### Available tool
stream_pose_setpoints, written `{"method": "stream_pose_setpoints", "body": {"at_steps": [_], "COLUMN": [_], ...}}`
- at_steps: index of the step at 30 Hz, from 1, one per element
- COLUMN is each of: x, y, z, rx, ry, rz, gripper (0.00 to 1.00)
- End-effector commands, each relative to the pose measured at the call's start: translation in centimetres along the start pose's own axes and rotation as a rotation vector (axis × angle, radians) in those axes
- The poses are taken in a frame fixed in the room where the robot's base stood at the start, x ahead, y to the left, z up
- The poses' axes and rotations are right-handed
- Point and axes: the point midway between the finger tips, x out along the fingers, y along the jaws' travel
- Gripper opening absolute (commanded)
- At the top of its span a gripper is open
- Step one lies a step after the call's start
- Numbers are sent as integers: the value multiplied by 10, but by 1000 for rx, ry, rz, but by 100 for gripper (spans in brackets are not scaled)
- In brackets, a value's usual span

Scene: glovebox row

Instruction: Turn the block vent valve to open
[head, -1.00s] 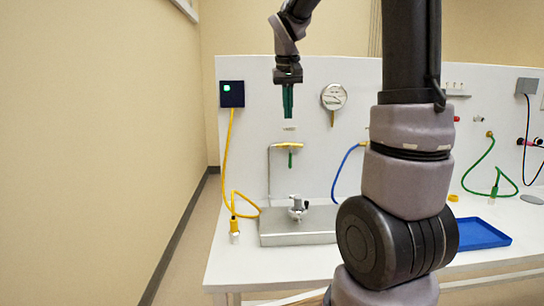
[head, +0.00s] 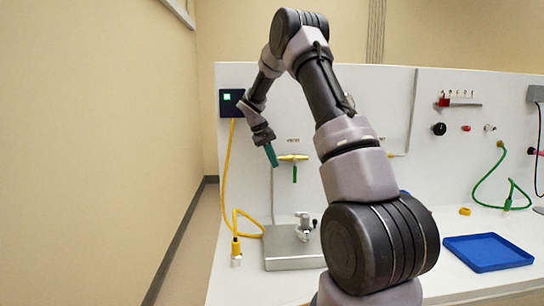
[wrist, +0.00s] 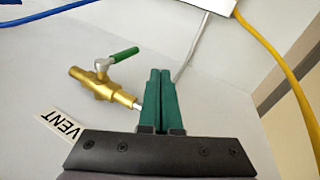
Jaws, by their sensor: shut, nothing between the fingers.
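The vent valve (head: 293,157) is a brass body lying horizontally on the white back panel, below a small vent label. Its green lever (head: 294,173) hangs straight down, across the body. In the wrist view, the brass body (wrist: 97,85) and green lever (wrist: 123,54) show left of the fingers, with the VENT label (wrist: 62,123) near them. My gripper (head: 271,156) has green fingers, shut together and empty, just left of the valve in the head view. The fingers also show in the wrist view (wrist: 160,72), apart from the lever. They hide part of the thin grey tube.
A metal block (head: 291,249) with a fitting on top stands on the bench below the valve. A yellow cable (head: 227,170) hangs at the left from a dark box (head: 231,103). A blue tray (head: 488,252) lies at the right. My arm hides the panel's middle.

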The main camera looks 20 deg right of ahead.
Motion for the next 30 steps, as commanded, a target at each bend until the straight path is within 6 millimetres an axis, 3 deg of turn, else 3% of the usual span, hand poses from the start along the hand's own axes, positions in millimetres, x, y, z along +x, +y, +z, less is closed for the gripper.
{"method": "stream_pose_setpoints", "body": {"at_steps": [7,15,30], "x": [54,64,66], "y": [0,32,37], "z": [1,0,0], "rx": [-1,1,-1], "ry": [-4,0,0], "rz": [-1,-1,2], "gripper": [0,0,0]}}
